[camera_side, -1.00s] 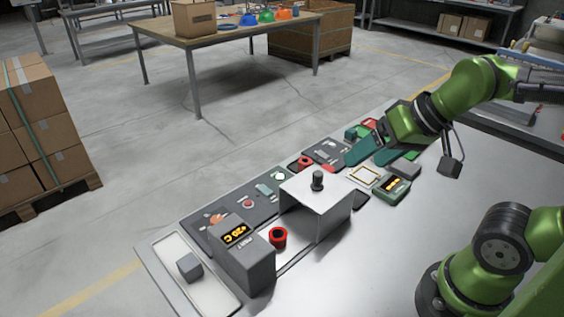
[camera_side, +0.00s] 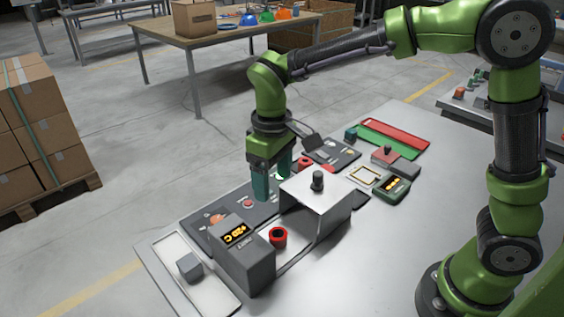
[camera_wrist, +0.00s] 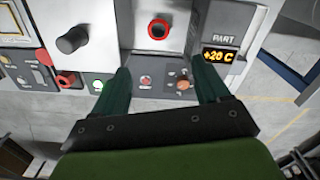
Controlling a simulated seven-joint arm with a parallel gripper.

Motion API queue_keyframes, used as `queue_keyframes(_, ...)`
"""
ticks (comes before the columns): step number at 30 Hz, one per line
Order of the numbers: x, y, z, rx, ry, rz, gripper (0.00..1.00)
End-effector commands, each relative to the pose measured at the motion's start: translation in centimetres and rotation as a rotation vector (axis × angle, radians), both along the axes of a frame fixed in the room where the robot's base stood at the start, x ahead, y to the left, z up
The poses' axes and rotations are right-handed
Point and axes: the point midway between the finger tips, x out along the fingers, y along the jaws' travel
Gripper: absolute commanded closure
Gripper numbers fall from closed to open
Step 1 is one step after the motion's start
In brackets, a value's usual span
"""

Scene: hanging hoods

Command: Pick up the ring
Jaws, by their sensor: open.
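A red ring (camera_side: 278,237) with a dark centre lies on the bench between a grey metal hood (camera_side: 318,190) with a black knob on top and a grey box (camera_side: 243,262) reading "+20 C". The ring also shows in the wrist view (camera_wrist: 158,29), top centre. A second red ring-shaped part (camera_side: 304,163) is behind the hood; a red round part shows at left in the wrist view (camera_wrist: 65,80). My gripper (camera_side: 272,188) points down with teal fingers apart and empty, above the dark control panel (camera_side: 215,235), behind the hood and away from the ring.
A light tray (camera_side: 205,290) with a small grey block (camera_side: 189,266) lies at the left edge. Right of the hood are a gold-edged frame (camera_side: 364,177), a green display box (camera_side: 391,190) and red and green strips (camera_side: 395,135). The front right of the bench is clear.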

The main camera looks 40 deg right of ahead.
Motion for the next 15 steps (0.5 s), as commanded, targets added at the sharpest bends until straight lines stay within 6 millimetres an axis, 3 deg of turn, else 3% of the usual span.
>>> queue_keyframes(9, -0.2, -0.1, -7.0, 0.0, 0.005, -0.002, 0.25)
queue_keyframes(15, -0.2, -0.1, -9.9, 0.001, 0.001, -0.002, 0.25)
